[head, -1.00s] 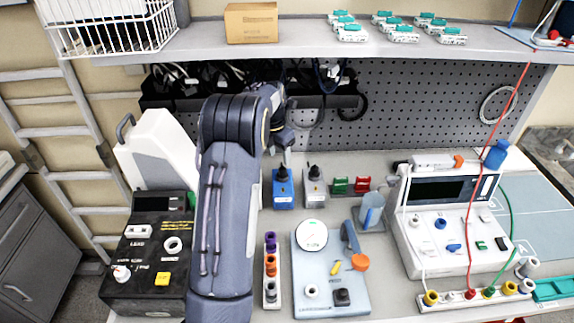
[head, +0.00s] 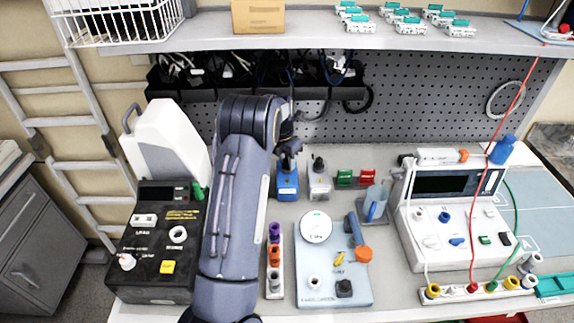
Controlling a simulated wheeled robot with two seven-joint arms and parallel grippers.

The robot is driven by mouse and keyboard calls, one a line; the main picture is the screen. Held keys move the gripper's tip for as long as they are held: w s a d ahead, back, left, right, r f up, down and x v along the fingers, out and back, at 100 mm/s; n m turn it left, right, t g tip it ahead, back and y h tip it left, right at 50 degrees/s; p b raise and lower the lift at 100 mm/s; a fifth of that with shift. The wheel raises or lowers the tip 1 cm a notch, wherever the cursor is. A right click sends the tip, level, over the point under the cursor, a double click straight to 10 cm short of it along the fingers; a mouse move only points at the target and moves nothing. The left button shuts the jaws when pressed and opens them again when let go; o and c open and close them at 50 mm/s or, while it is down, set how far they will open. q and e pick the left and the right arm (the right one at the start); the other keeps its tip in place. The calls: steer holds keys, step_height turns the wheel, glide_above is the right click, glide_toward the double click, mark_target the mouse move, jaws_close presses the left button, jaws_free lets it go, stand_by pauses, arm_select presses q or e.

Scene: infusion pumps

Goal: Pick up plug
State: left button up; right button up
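A small blue block (head: 287,184) stands on the bench, and a dark plug-like piece (head: 287,166) shows on its top, partly covered. My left gripper (head: 289,150) is just above this piece, at the end of my arm, which reaches in from the front left. Its fingertips are small and dark, so I cannot tell whether they are open or touch the piece. A similar grey block (head: 319,187) with a dark top piece (head: 318,164) stands to the right, apart from the gripper. My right gripper is out of view.
A black device (head: 150,268) is left of my arm, with a white container (head: 170,145) behind. A shelf (head: 330,42) overhangs the back.

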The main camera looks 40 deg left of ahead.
arm_select(q)
jaws_close()
steer(key=shift+r, duration=0.1)
